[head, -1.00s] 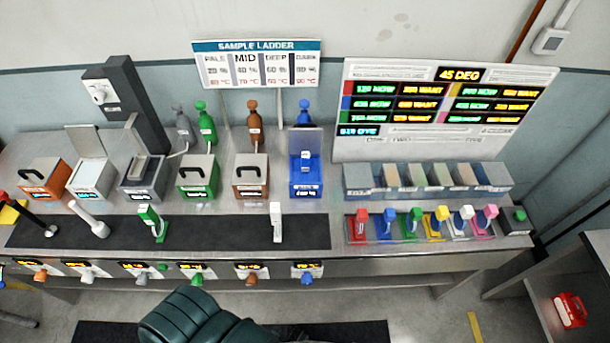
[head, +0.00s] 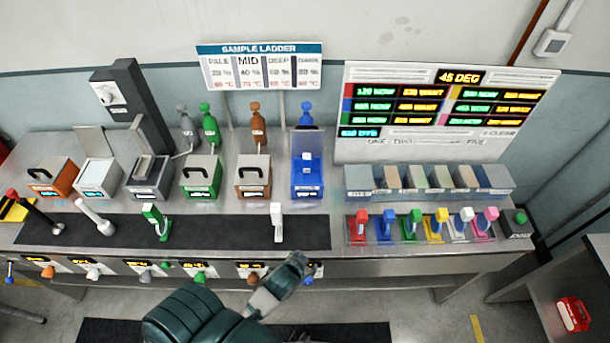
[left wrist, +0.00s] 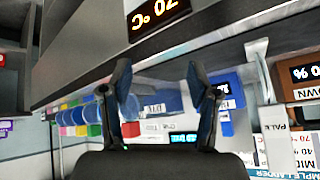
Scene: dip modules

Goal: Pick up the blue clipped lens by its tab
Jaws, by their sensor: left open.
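The blue clipped lens (head: 386,225) appears to be the blue upright piece in the clear rack at the bench's right front. It stands between a red piece (head: 358,227) and a green piece (head: 412,223). My left gripper (head: 303,263) is open and empty at the bench's front edge, left of and below the rack in the head view. In the left wrist view its two fingers (left wrist: 161,85) are spread, with nothing held between them. Coloured pieces there are small and blurred, so I cannot single out the lens. My right gripper is not in view.
Yellow (head: 436,222), white (head: 461,222) and pink (head: 485,221) pieces continue the row. A row of grey bins (head: 357,181) stands behind. A white upright piece (head: 277,222) stands on the dark mat (head: 220,232). The bench front edge is close to my gripper.

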